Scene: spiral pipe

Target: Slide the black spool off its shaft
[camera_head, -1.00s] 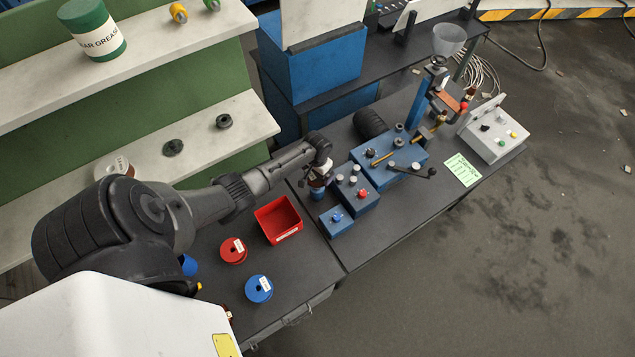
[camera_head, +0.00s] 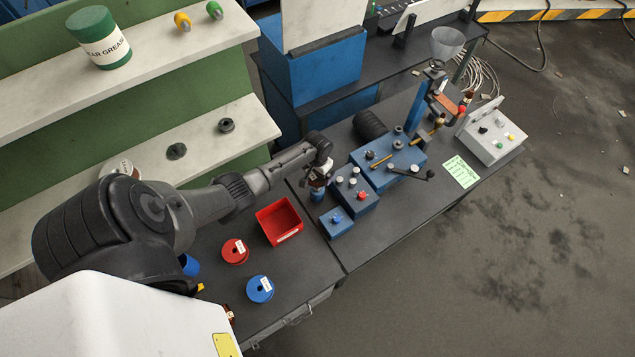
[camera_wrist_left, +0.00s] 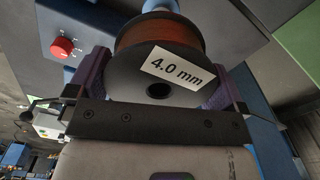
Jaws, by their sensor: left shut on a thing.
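My left gripper (camera_head: 319,178) is at the end of my left arm, left of the blue machine blocks. In the left wrist view its purple fingers (camera_wrist_left: 162,66) are shut on the black spool (camera_wrist_left: 125,84), one on each side. The spool has a black flange with a centre hole, a white "4.0 mm" label and reddish-brown winding. A pale blue part (camera_wrist_left: 160,5) shows behind the spool's far end; whether the spool still sits on a shaft cannot be told. In the head view the gripper mostly hides the spool. My right gripper is not in view.
A red bin (camera_head: 280,222) and red (camera_head: 235,251) and blue (camera_head: 260,289) spools are on the dark bench, left of the gripper. Blue machine blocks with knobs (camera_head: 358,194) stand close on its right. A low blue block (camera_head: 336,222) is in front.

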